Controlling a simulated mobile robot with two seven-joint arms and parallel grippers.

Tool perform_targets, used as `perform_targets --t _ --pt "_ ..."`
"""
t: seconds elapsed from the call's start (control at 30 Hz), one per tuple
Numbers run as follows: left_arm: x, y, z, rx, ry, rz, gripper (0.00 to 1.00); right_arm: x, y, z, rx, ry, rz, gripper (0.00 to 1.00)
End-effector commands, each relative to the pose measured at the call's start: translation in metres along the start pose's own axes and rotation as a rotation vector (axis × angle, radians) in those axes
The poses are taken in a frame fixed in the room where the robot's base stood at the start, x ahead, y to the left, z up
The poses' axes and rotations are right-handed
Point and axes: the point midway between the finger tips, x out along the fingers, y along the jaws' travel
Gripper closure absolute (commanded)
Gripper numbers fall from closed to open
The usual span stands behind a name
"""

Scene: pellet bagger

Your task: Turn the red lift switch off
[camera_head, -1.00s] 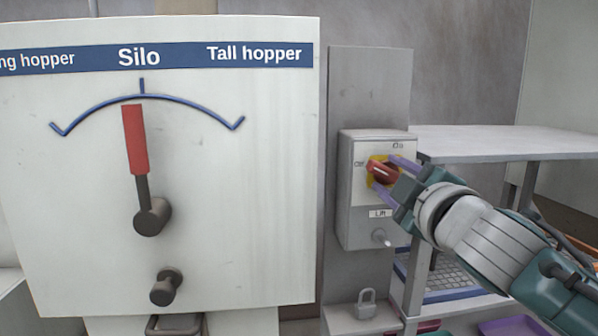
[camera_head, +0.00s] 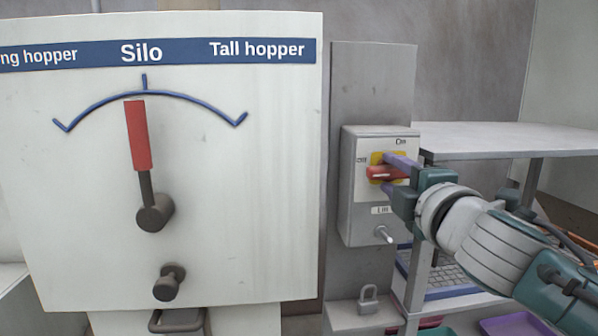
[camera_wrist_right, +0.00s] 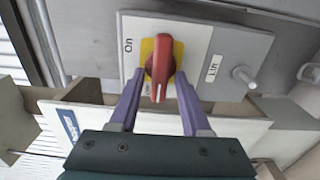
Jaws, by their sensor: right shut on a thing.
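The red lift switch (camera_head: 384,173) is a rotary knob on a yellow plate, on the front of a grey box (camera_head: 360,225) marked Lift. Its bar lies nearly level in the head view, in line with the Off mark at its left; the On mark is up and to its right. My right gripper (camera_head: 389,172) reaches in from the right with its purple fingers on either side of the knob, shut on it. In the right wrist view, the knob (camera_wrist_right: 160,68) sits between the two fingertips. My left gripper is not in view.
A metal peg (camera_head: 384,235) sticks out below the switch. A large white panel (camera_head: 240,200) with a red-handled lever (camera_head: 138,135) pointing at Silo stands at left. A shelf unit (camera_head: 500,138) stands behind my right arm.

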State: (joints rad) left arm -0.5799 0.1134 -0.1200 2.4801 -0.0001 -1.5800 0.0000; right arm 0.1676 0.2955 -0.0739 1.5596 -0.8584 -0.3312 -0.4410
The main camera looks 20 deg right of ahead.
Motion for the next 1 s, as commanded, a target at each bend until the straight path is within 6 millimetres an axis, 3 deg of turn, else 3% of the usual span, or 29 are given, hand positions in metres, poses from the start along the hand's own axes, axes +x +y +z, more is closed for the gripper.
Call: perform_targets --t 0.3,0.33,0.37,0.73,1.0 --pt "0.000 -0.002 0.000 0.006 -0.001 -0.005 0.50 0.000 0.001 0.001 -0.004 -0.001 0.001 1.00" --pt "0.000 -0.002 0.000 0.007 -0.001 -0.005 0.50 0.000 0.001 0.001 -0.004 -0.001 0.001 0.49" --pt "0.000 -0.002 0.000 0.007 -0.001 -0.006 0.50 0.000 0.001 0.001 -0.004 -0.001 0.001 0.46" --pt "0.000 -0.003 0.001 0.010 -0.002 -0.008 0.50 -0.006 -0.001 0.000 -0.003 0.000 -0.001 0.45" --pt "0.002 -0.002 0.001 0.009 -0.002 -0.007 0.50 -0.051 -0.002 0.000 -0.002 0.001 -0.002 0.45"
